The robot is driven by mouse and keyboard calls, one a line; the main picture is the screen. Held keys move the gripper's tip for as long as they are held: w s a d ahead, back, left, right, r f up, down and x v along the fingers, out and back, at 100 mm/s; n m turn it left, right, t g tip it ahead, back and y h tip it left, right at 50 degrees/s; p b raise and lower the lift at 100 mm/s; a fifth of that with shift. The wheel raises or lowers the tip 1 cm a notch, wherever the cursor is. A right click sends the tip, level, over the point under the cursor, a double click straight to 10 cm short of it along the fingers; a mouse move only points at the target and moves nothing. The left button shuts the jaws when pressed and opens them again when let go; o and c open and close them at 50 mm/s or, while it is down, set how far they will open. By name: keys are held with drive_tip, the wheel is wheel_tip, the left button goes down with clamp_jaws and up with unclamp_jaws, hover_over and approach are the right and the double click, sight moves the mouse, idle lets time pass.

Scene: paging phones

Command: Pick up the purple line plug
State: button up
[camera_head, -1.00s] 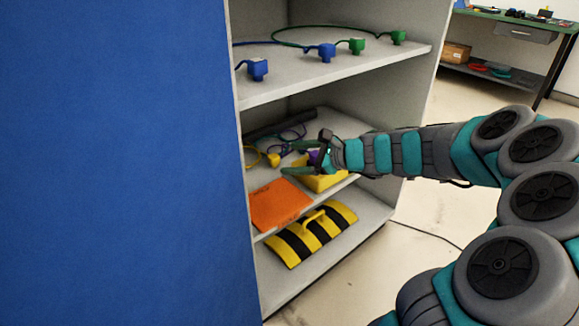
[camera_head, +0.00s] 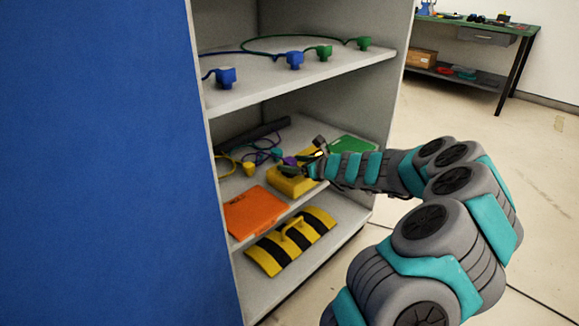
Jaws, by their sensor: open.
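The purple line plug (camera_head: 289,160) is a small purple block on the middle shelf of the cabinet, just behind a yellow box (camera_head: 292,184). A thin purple cord loops to its left. My gripper (camera_head: 304,157) reaches in from the right, just right of the plug. Whether a finger touches the plug or the box is too small to tell.
A teal plug (camera_head: 276,153) and a yellow plug (camera_head: 249,169) lie left of the purple one. An orange box (camera_head: 256,213) is at the shelf's front, a green flat item (camera_head: 352,145) at right. The upper shelf (camera_head: 300,78) is above my gripper.

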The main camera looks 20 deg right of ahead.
sight(286, 159)
drive_tip(key=shift+r+x, duration=0.2)
drive_tip(key=shift+x, duration=0.95)
drive_tip(key=shift+r+x, duration=0.25)
drive_tip(key=shift+x, duration=0.95)
drive_tip(key=shift+w, duration=0.1)
clamp_jaws()
